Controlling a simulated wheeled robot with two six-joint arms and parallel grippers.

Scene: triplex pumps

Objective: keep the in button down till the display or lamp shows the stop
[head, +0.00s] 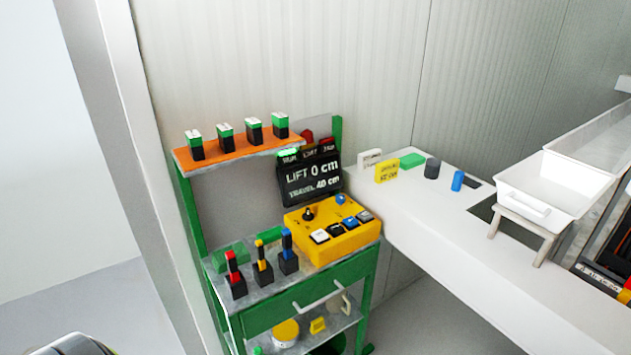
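A yellow control box (345,249) sits on the green cart's top. It carries a black knob (308,214), a blue button (341,199) and a front row of white, black, blue and grey buttons (342,228). Their labels are too small to read, so I cannot tell which is the in button. The dark display (310,181) behind the box reads LIFT 0 cm and TRAVEL 40 cm. Along its top is a row of small labels with a bright green lamp (288,154) at the left and dark red lamps (307,137) further right. Neither gripper shows in the head view.
Red, yellow and blue handled tools (262,262) stand left of the box. An orange shelf (235,152) above holds several green-and-black blocks. A white counter (420,220) at right bears small blocks, cylinders and a white tray (565,185). Space before the box looks clear.

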